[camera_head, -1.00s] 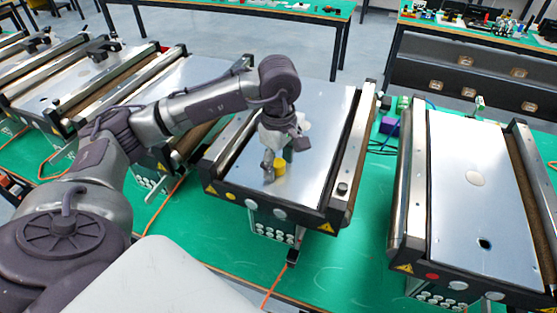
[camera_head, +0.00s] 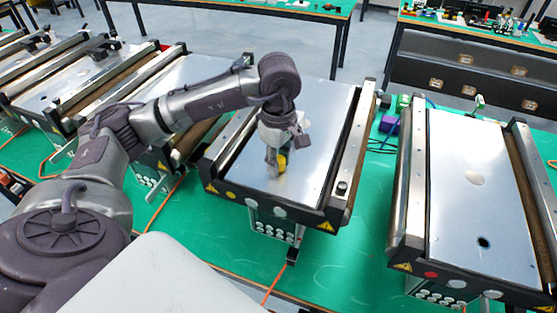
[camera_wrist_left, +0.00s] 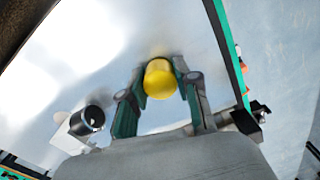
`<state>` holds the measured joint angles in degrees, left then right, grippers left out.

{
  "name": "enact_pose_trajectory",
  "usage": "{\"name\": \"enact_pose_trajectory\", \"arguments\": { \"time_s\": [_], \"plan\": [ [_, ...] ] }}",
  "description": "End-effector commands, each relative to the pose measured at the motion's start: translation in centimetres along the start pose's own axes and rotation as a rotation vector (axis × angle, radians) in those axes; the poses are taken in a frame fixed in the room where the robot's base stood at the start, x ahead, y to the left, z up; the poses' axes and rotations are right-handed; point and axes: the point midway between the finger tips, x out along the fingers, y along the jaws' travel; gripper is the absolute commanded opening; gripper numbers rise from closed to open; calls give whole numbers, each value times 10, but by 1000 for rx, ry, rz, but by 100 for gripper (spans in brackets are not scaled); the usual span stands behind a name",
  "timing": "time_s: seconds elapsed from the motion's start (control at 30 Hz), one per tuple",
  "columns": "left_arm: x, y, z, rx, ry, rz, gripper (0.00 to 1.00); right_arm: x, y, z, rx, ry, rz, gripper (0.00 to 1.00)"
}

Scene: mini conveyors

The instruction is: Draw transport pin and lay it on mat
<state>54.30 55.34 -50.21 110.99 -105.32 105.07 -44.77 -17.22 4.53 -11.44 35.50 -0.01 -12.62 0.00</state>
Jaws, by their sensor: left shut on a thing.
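The transport pin (camera_head: 281,162) shows as a yellow cylinder over the metal top of the middle conveyor (camera_head: 315,125). In the left wrist view its round yellow end (camera_wrist_left: 160,80) sits between the two fingers. My left gripper (camera_head: 276,163) points down and is shut on the pin. Its fingers also show in the left wrist view (camera_wrist_left: 160,74), with green inner faces on either side of the pin. The pin's lower end is hidden, so I cannot tell whether it is clear of the conveyor top. I cannot make out a separate mat. My right gripper is not in view.
A second conveyor (camera_head: 470,200) with a dark hole in its top stands at the right. More conveyors (camera_head: 80,85) stand at the left. A purple block (camera_head: 389,124) lies between the two conveyors.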

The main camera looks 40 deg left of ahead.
Motion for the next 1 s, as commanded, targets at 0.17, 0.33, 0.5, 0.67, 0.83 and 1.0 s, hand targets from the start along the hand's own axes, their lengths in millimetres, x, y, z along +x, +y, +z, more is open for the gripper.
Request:
{"name": "enact_pose_trajectory", "arguments": {
  "time_s": [0.17,0.33,0.5,0.67,0.83,1.0],
  "plan": [
    [-11,0,0,0,0,1,0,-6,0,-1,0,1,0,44],
    [-20,0,0,0,0,2,0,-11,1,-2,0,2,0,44],
    [-28,0,0,0,0,2,0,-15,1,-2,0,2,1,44],
    [-36,0,0,0,0,1,0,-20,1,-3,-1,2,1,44],
    [-45,0,0,1,0,1,0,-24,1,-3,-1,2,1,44],
    [-53,0,0,1,-1,2,0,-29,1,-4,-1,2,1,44]
  ]
}}
